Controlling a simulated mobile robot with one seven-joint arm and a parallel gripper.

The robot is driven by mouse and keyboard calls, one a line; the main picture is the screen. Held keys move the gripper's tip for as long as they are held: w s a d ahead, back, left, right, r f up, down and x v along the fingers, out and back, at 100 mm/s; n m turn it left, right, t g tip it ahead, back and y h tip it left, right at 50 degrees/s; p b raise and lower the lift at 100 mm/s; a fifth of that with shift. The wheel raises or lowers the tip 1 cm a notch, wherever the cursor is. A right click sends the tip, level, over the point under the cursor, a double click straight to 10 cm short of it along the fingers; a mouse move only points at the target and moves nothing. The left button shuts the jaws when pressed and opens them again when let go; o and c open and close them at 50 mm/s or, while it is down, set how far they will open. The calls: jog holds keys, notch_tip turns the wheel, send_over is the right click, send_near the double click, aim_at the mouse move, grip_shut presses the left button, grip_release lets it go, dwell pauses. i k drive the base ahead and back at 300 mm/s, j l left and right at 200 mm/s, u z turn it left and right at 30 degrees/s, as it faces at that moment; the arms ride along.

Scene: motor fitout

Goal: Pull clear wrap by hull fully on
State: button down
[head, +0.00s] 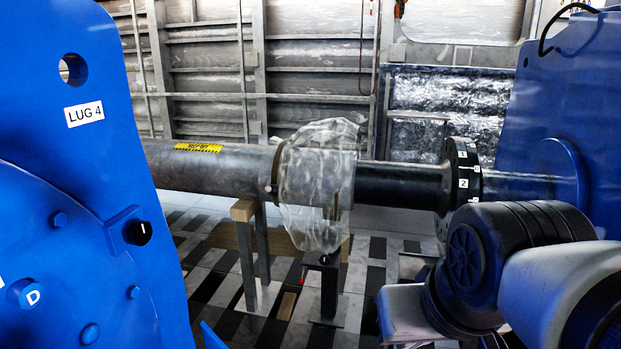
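The clear wrap (322,185) is a crumpled, see-through plastic cover. It hangs around a flange on the horizontal shaft (225,168), near the middle of the head view. A brass-coloured edge shows through or beside its left side. Its lower end hangs loose below the shaft, above a dark stand. The black part of the shaft (402,185) to its right is bare. My arm fills the lower right of the view, in front of the shaft. My gripper cannot be seen; the frame's bottom edge or my arm links hide it.
A blue housing marked LUG 4 (98,150) stands close on the left. Another blue housing (570,120) stands on the right, beyond a dark numbered flange (460,180). A wood-topped stand (244,211) is under the shaft. The ribbed hull wall (210,85) is behind.

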aim_at(354, 135)
jog(key=i+z, duration=0.1)
jog(key=i, duration=1.25)
jog(key=i+j+z, duration=0.15)
jog(key=i, duration=1.2)
